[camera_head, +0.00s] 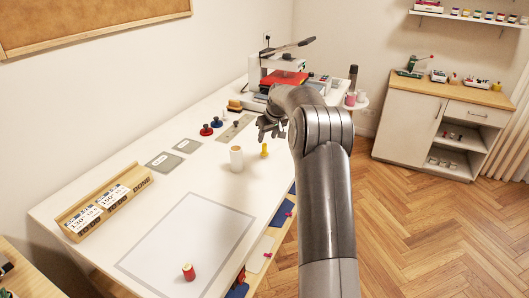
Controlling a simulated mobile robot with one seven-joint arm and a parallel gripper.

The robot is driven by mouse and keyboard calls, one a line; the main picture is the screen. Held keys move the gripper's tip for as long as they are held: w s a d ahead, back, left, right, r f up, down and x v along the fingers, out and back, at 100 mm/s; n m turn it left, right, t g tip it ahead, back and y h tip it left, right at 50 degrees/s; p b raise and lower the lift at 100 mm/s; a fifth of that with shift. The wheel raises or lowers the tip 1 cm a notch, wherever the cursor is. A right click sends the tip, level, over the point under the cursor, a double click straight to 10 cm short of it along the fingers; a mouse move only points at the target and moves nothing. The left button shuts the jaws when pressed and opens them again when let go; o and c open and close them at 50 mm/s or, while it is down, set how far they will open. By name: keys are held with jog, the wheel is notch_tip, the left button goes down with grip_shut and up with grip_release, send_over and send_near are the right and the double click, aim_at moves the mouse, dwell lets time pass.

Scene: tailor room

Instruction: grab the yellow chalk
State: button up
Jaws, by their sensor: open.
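A small upright yellow piece (264,150), which looks like the yellow chalk, stands on the white table (190,205) just right of a white cylinder (236,158). It is too small to make out in detail. My gripper (268,130) is open, with its fingers pointing down. In the picture it shows just above the yellow piece and apart from it. I see nothing held between its fingers. My arm comes in from the lower right and hides part of the table's right edge.
A red spool (188,271) stands on a pale framed sheet at the front. A wooden rack (104,201) with number cards lies at the left. Red and blue knobbed pieces and grey plates lie behind. A press (283,68) stands at the back.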

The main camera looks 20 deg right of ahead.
aim_at(265, 144)
jog(key=x, duration=0.9)
jog(key=shift+w+d, duration=0.15)
jog(key=shift+c, duration=0.5)
jog(key=c, duration=0.7)
jog(key=shift+r, duration=0.1)
